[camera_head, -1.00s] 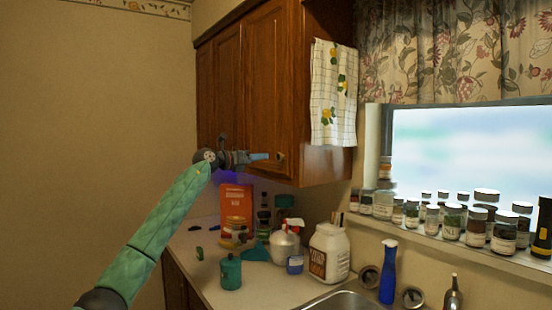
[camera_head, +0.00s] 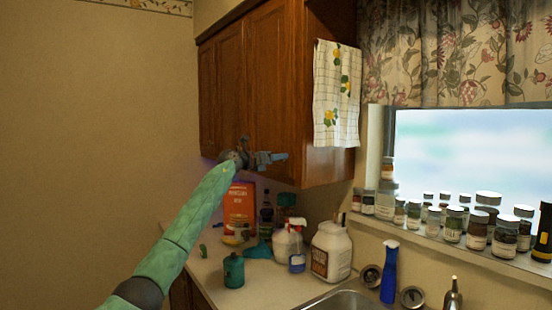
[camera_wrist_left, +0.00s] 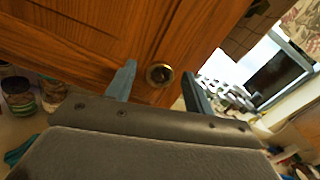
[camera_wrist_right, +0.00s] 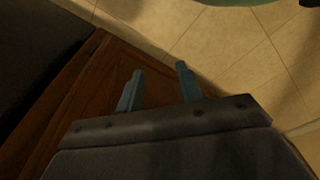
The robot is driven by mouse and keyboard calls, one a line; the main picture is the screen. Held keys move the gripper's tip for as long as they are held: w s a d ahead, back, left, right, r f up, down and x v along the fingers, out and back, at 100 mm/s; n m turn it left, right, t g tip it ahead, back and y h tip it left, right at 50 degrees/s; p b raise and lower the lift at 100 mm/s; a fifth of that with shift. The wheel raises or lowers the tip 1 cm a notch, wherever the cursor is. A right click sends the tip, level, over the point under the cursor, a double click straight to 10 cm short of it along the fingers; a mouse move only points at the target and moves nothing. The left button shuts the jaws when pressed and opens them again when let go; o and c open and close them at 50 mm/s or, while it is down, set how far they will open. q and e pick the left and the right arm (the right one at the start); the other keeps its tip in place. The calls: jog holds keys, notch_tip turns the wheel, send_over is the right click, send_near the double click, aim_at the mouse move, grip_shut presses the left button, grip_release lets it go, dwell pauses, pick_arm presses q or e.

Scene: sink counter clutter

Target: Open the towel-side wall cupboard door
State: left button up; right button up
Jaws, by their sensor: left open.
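The towel-side wall cupboard door (camera_head: 275,85) is brown wood and shut against its cabinet. Its round metal knob (camera_wrist_left: 159,74) shows in the left wrist view, between the two fingers; in the head view my gripper hides it. My left gripper (camera_head: 277,157) is open at the lower corner of this door. Its fingers (camera_wrist_left: 159,86) stand apart on both sides of the knob, and I cannot tell whether they touch it. My right gripper (camera_wrist_right: 158,88) shows only in its own wrist view, fingers apart and empty, above floor tiles and brown wood.
A checked towel (camera_head: 336,95) hangs on the cabinet's side. Below are an orange box (camera_head: 239,205), a white jug (camera_head: 331,252), a spray bottle (camera_head: 289,245) and a green canister (camera_head: 233,271) on the counter. Several jars (camera_head: 477,230) line the window sill.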

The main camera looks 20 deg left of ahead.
pick_arm(q)
jog(key=shift+c, duration=0.2)
grip_shut()
